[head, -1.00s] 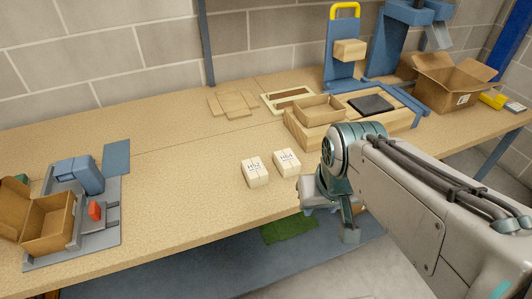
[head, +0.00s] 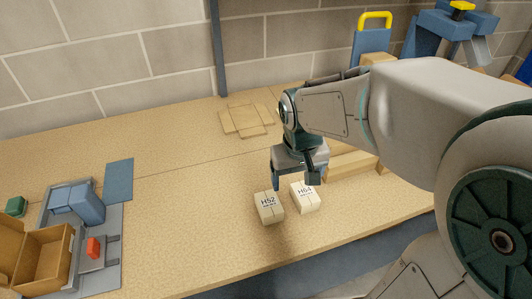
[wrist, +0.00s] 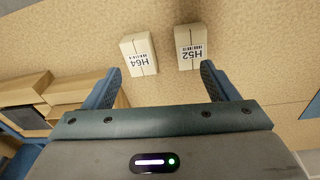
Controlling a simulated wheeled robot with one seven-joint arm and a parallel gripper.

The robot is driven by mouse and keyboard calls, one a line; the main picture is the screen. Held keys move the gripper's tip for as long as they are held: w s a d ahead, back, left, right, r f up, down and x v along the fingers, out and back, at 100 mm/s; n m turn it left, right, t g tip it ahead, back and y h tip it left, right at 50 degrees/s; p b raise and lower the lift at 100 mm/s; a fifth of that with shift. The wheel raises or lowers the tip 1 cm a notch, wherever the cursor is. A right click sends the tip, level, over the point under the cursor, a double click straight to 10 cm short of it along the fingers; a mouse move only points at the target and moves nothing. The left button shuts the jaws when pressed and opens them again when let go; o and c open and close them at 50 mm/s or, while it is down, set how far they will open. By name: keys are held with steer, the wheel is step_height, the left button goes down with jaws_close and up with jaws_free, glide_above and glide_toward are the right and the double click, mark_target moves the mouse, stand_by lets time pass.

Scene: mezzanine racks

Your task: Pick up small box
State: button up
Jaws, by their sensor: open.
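Two small cream boxes stand side by side on the wooden bench (head: 190,200), a little apart. The box marked H52 (head: 269,208) is on the left in the head view, and the box marked H64 (head: 306,197) is on the right. In the wrist view H64 (wrist: 138,54) is on the left and H52 (wrist: 190,46) on the right, both beyond the fingertips. My gripper (head: 296,184) is open and empty, just behind and above the boxes in the head view. In the wrist view its blue fingers (wrist: 161,68) are spread wide with nothing between them.
A grey fixture with an open carton (head: 42,255) stands at the left. Flat cardboard (head: 245,119) lies behind the gripper. Wooden trays (head: 355,165) are at the right, partly hidden by my arm. The bench left of the boxes is clear.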

steer(key=n+g+p, duration=0.1)
glide_above(269, 202)
step_height(269, 202, down, 3)
step_height(269, 202, down, 14)
steer(key=shift+s+r+p, duration=0.1)
steer(key=shift+p, duration=0.75)
steer(key=c, duration=1.1)
